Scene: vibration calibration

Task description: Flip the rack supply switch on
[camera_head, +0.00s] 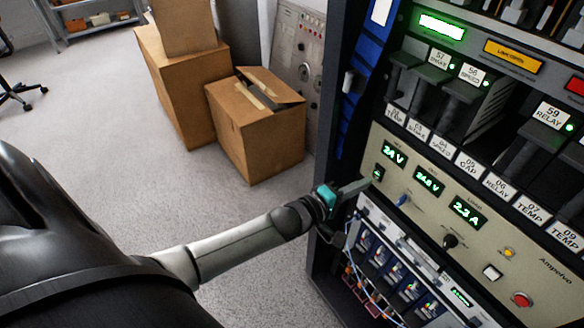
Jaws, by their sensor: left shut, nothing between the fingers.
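The rack supply is a beige panel (480,228) in the rack at the right, with lit green displays reading about 24 V, 24.0 V and 2.3 A. A small black switch (378,173) with a green spot sits at the panel's left edge, under the first display. My left gripper (368,184) is shut and empty, its grey fingers pointing right at the panel just beside the switch. I cannot tell whether the fingertips touch it. My right gripper is not in view.
A black knob (450,241), a blue toggle (403,200) and a red button (522,299) are on the same panel. Labelled modules stand above it, and a wired terminal unit (385,265) below. Cardboard boxes (262,130) stand on the floor behind.

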